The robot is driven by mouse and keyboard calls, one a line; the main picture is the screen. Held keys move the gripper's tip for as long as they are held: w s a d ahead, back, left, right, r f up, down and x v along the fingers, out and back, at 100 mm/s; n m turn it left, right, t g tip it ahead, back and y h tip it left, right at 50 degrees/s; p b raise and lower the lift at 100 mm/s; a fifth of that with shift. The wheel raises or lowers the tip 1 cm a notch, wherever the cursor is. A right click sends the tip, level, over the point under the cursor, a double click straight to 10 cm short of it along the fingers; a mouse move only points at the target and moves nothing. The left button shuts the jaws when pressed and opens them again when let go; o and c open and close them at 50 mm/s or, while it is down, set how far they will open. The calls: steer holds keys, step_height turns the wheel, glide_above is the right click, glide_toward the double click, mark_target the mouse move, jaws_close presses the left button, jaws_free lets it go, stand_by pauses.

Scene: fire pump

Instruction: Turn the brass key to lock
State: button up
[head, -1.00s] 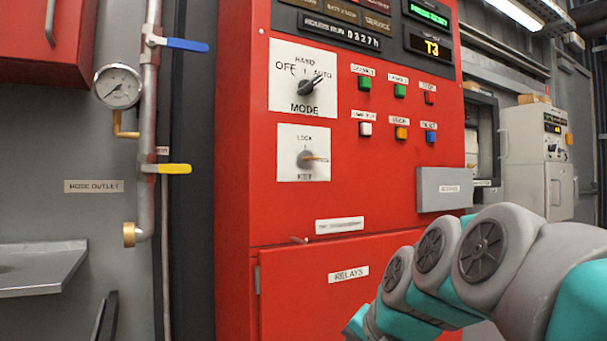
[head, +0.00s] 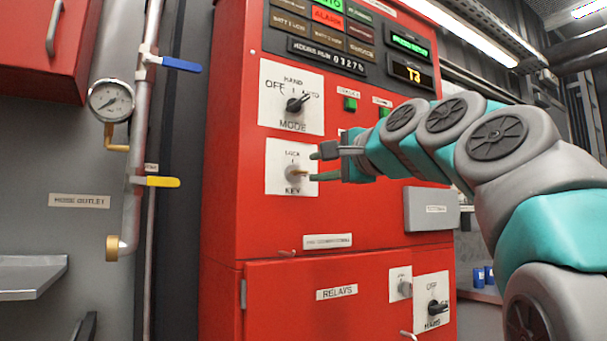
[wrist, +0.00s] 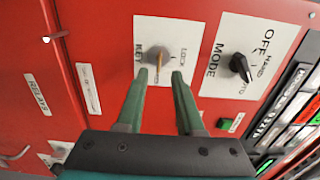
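The brass key (head: 299,173) sits in a round switch on a white plate (head: 274,180) marked LOCK above and KEY below, on the red cabinet. Its handle points right in the head view, not up at LOCK. Contact cannot be told.
The MODE knob (head: 297,103) is just above the key plate. Push buttons (head: 350,104) are to the right, some hidden by my arm. A grey box (head: 431,209) juts out below right. A pipe with a yellow lever (head: 162,181) stands left of the cabinet.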

mark_target(303, 172)
steer(key=shift+x, duration=2.95)
steer(key=shift+f, duration=0.1)
jaws_close()
